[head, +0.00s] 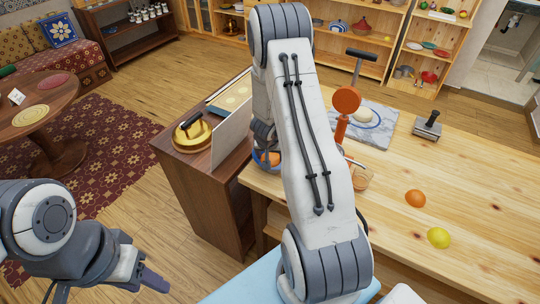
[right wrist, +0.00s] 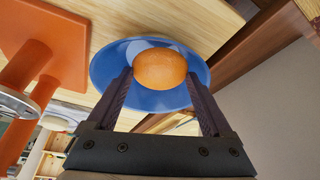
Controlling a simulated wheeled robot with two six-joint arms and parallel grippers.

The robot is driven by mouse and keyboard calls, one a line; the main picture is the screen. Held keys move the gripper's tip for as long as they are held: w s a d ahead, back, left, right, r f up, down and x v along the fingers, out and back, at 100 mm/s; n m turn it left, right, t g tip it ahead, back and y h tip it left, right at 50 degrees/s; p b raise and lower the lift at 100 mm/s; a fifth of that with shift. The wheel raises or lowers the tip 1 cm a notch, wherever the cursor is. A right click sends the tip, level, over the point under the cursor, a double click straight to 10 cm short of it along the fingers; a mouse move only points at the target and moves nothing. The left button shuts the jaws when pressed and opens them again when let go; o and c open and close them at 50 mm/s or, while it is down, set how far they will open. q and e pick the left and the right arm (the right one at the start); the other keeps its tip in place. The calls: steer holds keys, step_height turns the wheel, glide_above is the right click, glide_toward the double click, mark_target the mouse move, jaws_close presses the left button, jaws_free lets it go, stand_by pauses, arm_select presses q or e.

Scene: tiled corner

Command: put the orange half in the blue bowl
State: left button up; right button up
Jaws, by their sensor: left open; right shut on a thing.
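The orange half (right wrist: 160,65) is between the fingertips of my right gripper (right wrist: 158,77), which is shut on it. The blue bowl (right wrist: 108,72) lies behind the orange half in the right wrist view, and its rim shows all round. I cannot tell whether the orange half touches the bowl. In the head view my right arm hides much of the bowl (head: 259,166), and a bit of orange (head: 269,158) shows at it. My left gripper (head: 152,280) is open and empty at the lower left, away from the bowl.
An orange fruit (head: 415,198) and a lemon (head: 438,238) lie on the right of the wooden table (head: 480,180). An orange stand (head: 345,103), a marble board (head: 378,128) and a dark-handled tool (head: 428,125) are behind. A brown cabinet (head: 185,168) stands left of the bowl.

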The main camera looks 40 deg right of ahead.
steer(key=shift+f, duration=0.2)
steer(key=o, duration=1.3)
steer(key=shift+r, duration=0.2)
